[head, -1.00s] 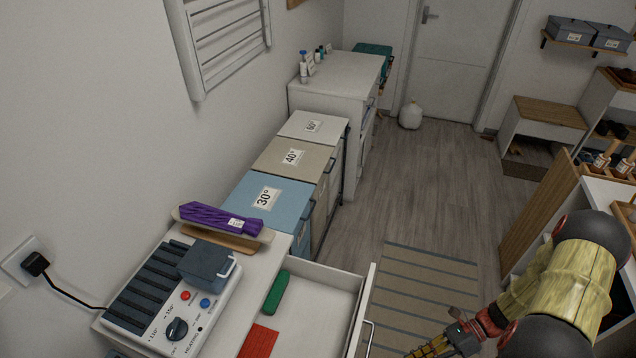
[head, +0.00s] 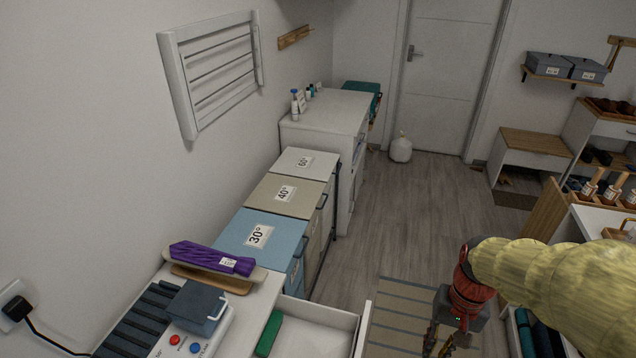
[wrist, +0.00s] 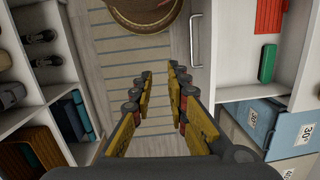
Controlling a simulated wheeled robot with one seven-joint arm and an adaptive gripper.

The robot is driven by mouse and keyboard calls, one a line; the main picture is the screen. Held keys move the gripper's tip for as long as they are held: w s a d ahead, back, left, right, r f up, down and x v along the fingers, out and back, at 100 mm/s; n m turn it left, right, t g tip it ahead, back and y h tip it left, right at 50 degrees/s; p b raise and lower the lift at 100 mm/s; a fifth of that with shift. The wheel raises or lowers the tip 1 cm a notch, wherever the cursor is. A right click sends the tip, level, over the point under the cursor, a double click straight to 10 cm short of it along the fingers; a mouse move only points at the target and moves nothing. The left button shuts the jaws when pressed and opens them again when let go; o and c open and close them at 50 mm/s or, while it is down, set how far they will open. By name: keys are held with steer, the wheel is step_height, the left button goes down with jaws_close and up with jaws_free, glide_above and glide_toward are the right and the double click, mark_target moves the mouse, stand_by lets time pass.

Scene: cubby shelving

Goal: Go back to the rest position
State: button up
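My gripper (head: 438,340) is at the bottom edge of the head view, pointing down above the striped rug, with its tips partly cut off. In the wrist view my gripper (wrist: 160,72) shows two yellow and black fingers with a gap between them and nothing in the gap. The striped rug (wrist: 122,72) lies on the floor below it. My arm comes in from the right side of the head view.
An open white drawer (head: 318,322) holding a green case (head: 269,334) is left of my gripper. Bins (head: 262,236) labelled 30°, 40° and 60° stand behind it. A shelf unit (wrist: 62,83) with cubbies is on the other side. The floor (head: 420,200) between is clear.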

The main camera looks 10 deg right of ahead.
steer(key=s+a+r+n+t, duration=0.1)
steer(key=a+r+n+t, duration=0.1)
steer(key=a+r, duration=0.3)
steer(key=s+a+r+n+t+h, duration=0.1)
steer(key=a+r+n+t, duration=0.2)
steer(key=r, duration=0.7)
steer(key=shift+a+r+t, duration=0.35)
steer(key=shift+a+t, duration=0.35)
steer(key=shift+a, duration=0.3)
